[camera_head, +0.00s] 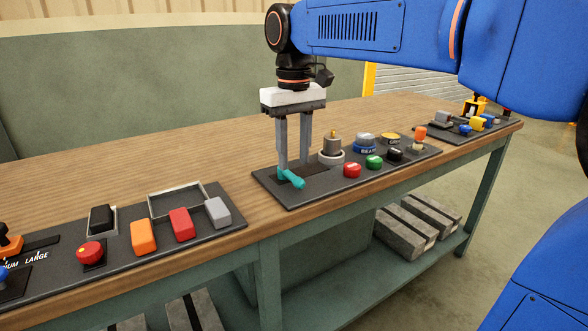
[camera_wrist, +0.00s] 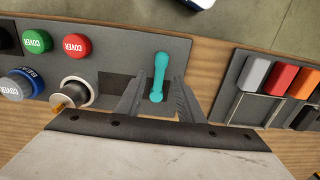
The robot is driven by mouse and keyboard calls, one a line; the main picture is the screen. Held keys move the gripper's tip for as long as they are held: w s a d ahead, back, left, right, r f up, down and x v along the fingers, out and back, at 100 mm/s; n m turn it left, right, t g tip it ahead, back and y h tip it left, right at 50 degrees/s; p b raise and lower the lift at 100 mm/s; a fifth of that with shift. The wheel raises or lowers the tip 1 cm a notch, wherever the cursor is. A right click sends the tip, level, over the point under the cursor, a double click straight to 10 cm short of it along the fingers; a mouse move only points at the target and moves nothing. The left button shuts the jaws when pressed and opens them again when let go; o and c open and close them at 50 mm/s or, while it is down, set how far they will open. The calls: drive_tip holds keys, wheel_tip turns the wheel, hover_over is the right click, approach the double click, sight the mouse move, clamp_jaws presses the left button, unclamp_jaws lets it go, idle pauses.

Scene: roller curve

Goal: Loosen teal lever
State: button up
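The teal lever (camera_head: 291,179) sits on the left end of the middle dark control panel (camera_head: 290,201) on the wooden bench. Its handle points toward the front edge of the bench in the head view. My gripper (camera_head: 294,168) points down over it, with its two grey fingers apart. In the wrist view the teal lever (camera_wrist: 159,78) lies between the two fingertips (camera_wrist: 156,88), with its round hub end near them. A gap shows between the fingers and the lever; whether either finger touches it is hard to tell.
Right of the lever stand a grey cylinder knob (camera_head: 332,147), a red button (camera_head: 352,170), a green button (camera_head: 374,162) and a blue knob (camera_head: 365,143). The left panel holds orange (camera_head: 144,237) and red (camera_head: 181,224) rockers. Bare wood lies behind the panels.

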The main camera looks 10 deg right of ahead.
sight(294, 175)
drive_tip(key=shift+f, duration=2)
clamp_jaws()
